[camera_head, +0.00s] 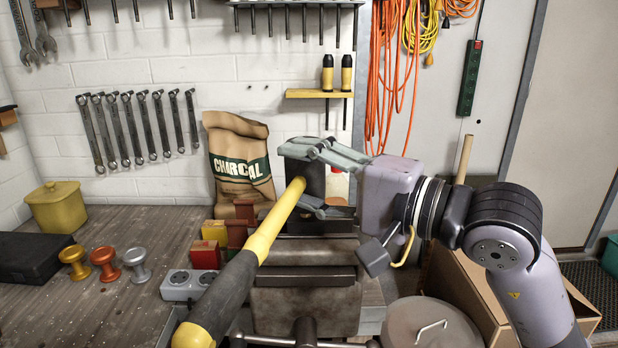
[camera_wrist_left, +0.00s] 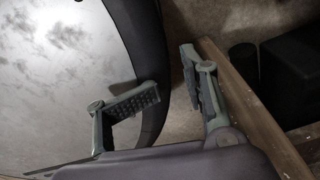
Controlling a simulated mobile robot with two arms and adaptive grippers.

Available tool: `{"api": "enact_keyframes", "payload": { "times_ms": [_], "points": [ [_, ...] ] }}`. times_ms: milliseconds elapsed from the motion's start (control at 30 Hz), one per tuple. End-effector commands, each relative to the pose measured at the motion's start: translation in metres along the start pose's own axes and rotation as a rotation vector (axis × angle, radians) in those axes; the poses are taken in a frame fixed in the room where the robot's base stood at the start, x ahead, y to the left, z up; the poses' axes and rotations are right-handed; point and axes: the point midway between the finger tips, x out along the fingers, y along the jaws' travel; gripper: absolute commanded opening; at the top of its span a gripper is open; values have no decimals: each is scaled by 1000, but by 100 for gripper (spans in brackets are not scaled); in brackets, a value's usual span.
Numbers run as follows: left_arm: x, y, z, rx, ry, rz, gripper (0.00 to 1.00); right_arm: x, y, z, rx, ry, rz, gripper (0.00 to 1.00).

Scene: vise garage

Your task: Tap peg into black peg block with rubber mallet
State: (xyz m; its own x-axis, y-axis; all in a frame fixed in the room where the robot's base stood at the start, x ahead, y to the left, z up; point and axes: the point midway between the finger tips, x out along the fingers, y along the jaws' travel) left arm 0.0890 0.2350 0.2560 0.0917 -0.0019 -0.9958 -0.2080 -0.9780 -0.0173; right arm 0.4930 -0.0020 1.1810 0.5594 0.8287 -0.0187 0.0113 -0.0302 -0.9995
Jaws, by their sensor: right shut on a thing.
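The rubber mallet has a yellow handle (camera_head: 275,222) with a black grip toward the camera and a dark head (camera_head: 303,172) at its far end. My right gripper (camera_head: 305,180) is shut on the mallet at the head end, one finger above and one below. The mallet lies over the grey vise (camera_head: 305,298). A dark block (camera_head: 318,224) shows at the vise's top, just below the gripper; I cannot tell whether it is the peg block. I cannot make out the peg. In the left wrist view, my left gripper (camera_wrist_left: 170,72) is open and empty.
Red and yellow blocks (camera_head: 206,255), a power outlet box (camera_head: 184,286) and several knobs (camera_head: 104,264) stand left on the bench. A charcoal bag (camera_head: 240,165) is behind. A round lidded bin (camera_head: 430,325) and cardboard box (camera_head: 480,290) are at right.

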Motion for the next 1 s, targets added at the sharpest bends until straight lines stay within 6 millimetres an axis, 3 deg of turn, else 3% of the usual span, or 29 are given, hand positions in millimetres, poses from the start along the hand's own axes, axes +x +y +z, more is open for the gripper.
{"api": "enact_keyframes", "payload": {
  "times_ms": [33,167,433,667,800,1000],
  "points": [
    [-13,-1,0,0,-2,-1,40,-1,-22,-1,-7,2,-9,28],
    [-19,-3,0,1,-2,-4,40,-2,-37,-1,-5,2,-9,28],
    [-12,-2,1,5,-2,-2,40,-2,-30,-1,-5,2,-11,28],
    [23,4,5,8,-2,5,40,-1,3,-1,-7,3,-12,28],
    [17,-2,-32,1,20,-3,40,0,9,-1,-7,3,-12,28],
    [9,-1,-71,-5,41,-2,40,0,21,-1,-6,2,-11,28]
  ]
}}
